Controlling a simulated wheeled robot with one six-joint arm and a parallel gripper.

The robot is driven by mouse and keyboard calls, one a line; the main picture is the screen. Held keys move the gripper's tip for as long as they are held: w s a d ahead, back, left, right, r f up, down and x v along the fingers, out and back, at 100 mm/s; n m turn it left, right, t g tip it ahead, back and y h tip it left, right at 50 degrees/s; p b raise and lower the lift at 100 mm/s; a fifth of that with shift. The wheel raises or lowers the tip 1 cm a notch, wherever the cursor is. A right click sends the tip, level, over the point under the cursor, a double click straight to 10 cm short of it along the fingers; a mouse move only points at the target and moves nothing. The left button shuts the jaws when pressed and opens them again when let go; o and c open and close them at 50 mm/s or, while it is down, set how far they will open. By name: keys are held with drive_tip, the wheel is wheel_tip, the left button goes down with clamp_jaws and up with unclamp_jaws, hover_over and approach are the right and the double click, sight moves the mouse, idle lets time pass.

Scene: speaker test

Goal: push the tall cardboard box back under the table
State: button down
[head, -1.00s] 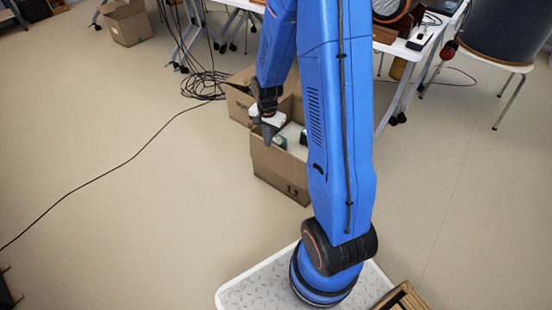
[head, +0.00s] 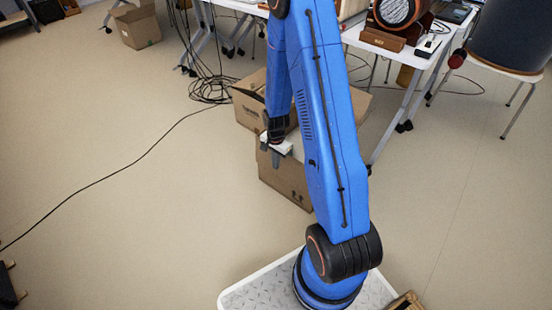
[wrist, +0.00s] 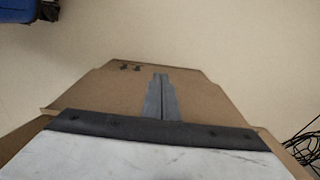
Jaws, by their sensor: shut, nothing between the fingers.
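A tall brown cardboard box (head: 287,184) stands on the floor near the table, partly behind my arm. Its printed near face fills the middle of the wrist view (wrist: 105,92). My gripper (head: 270,157) points down at the upper part of that face. Its fingers are shut and empty, and in the wrist view they (wrist: 160,80) lie over the middle of the cardboard. I cannot tell whether they touch it. The box's inside is mostly hidden by my gripper and arm.
Another open cardboard box (head: 246,104) stands just behind. The white table (head: 385,45), with casters, is beyond on the right. Black cables (head: 208,92) lie on the floor to the left. A stool (head: 500,66) stands far right.

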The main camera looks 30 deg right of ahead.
drive_tip(key=shift+w+d+f, duration=0.25)
drive_tip(key=shift+d+f, duration=0.3)
drive_tip(key=shift+d, duration=0.1)
drive_tip(key=shift+w+d+f, duration=0.2)
drive_tip(key=shift+d+f, duration=0.4)
drive_tip(key=shift+w+d+f, duration=0.25)
drive_tip(key=shift+d+f, duration=0.3)
drive_tip(key=shift+d, duration=0.1)
drive_tip(key=w+d, duration=0.3)
drive_tip(key=d, duration=0.6)
drive_tip(key=w+d, duration=0.4)
drive_tip(key=d, duration=0.6)
drive_tip(key=w+d, duration=0.3)
drive_tip(key=d, duration=0.7)
drive_tip(key=shift+w, duration=0.15)
drive_tip(key=shift+a, duration=0.1)
